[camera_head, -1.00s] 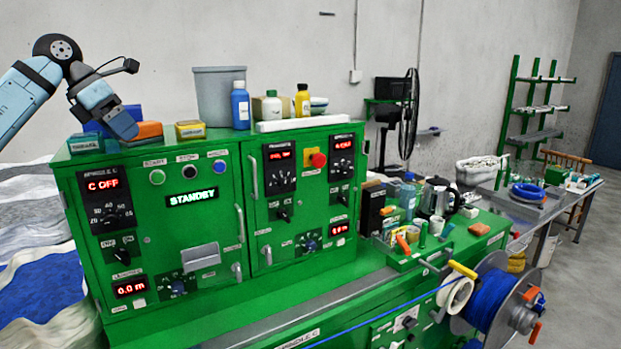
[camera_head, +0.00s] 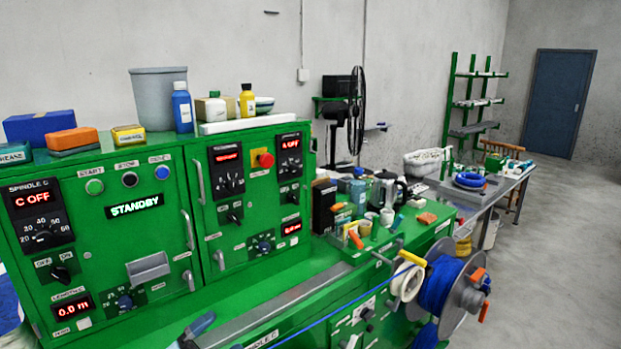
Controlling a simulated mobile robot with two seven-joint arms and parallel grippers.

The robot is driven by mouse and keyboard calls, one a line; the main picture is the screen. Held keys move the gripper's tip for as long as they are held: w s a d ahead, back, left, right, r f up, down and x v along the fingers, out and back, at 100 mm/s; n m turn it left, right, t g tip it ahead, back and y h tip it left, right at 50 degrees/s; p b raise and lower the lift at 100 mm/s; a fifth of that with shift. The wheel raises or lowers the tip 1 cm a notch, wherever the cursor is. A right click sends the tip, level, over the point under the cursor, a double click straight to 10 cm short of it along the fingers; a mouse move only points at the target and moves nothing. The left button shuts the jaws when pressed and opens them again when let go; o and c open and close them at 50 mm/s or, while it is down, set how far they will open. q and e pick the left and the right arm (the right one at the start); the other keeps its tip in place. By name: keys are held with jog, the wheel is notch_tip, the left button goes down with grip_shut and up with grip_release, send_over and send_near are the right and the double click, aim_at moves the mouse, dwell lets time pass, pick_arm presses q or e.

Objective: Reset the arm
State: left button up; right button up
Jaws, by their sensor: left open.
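The rest of my left arm is out of view. My right gripper is not in view. A blue cable (camera_head: 335,318) runs from the lower middle up to the right, toward a reel of blue cable (camera_head: 440,285).
The cabinet top holds a grey bin (camera_head: 155,100), bottles and small boxes. A kettle (camera_head: 387,190), cups and tools crowd the bench to the right. A white roll (camera_head: 406,282) sits beside the reel. Open floor (camera_head: 560,250) lies at the right, with a blue door (camera_head: 560,100) behind.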

pick_arm(q)
jog(key=s+a+f+n+g+y, duration=0.1)
jog(key=s+f+n+g+y, duration=0.1)
jog(key=s+f+n+y, duration=0.4)
jog(key=s+a+f+n+g+y, duration=0.1)
jog(key=s+f+n+g+y, duration=0.1)
jog(key=s+f+n+y, duration=0.5)
jog(key=s+f+n, duration=0.6)
jog(key=s+f, duration=0.6)
jog(key=shift+a+f, duration=0.2)
jog(key=shift+a, duration=0.15)
jog(key=shift+s, duration=0.1)
